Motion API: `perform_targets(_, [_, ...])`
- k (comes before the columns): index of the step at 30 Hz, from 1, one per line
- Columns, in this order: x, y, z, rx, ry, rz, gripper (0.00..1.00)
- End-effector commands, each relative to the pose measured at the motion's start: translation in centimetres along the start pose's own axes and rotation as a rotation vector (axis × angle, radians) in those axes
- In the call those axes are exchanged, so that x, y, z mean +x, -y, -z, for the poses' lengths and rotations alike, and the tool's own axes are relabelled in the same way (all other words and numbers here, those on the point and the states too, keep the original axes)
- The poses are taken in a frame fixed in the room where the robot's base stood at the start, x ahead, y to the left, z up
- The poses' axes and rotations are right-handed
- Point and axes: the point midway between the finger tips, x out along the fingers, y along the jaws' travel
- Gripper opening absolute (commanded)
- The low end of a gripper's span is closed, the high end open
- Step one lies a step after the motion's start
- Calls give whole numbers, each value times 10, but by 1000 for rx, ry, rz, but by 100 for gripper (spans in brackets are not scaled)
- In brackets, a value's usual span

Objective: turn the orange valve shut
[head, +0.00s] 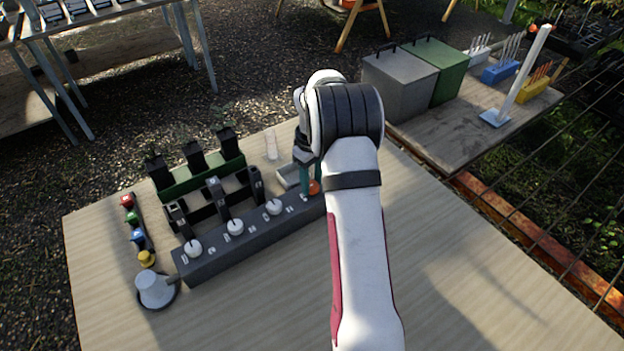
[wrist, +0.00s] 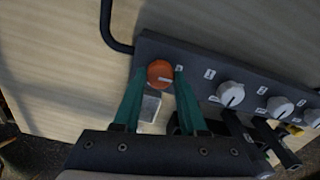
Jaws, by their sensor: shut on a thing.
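The orange valve (wrist: 160,75) is a round knob at the end of a long grey block (wrist: 212,62). In the wrist view its top shows between the two teal fingers of my gripper (wrist: 161,72). The fingers are shut on its sides. In the head view only a bit of the orange valve (head: 314,188) shows beside the fingers of my gripper (head: 310,190), at the far right end of the block (head: 215,262). My arm hides that end of the block. I cannot make out clearly which way the valve's pointer faces.
White knobs (head: 235,227) sit along the same block. Behind it stand a black rack with dark holders and a green rack (head: 203,178). Coloured buttons (head: 132,218) and a pale cone-shaped piece (head: 155,288) are at left. The table (head: 250,315) is clear in front.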

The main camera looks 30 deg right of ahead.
Motion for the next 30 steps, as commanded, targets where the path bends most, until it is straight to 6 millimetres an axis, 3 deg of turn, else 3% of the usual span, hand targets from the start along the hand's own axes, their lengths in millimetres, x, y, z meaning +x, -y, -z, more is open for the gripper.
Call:
perform_targets(14, [0,0,0,69,1,0,0])
perform_targets(30, [0,0,0,534,2,0,0])
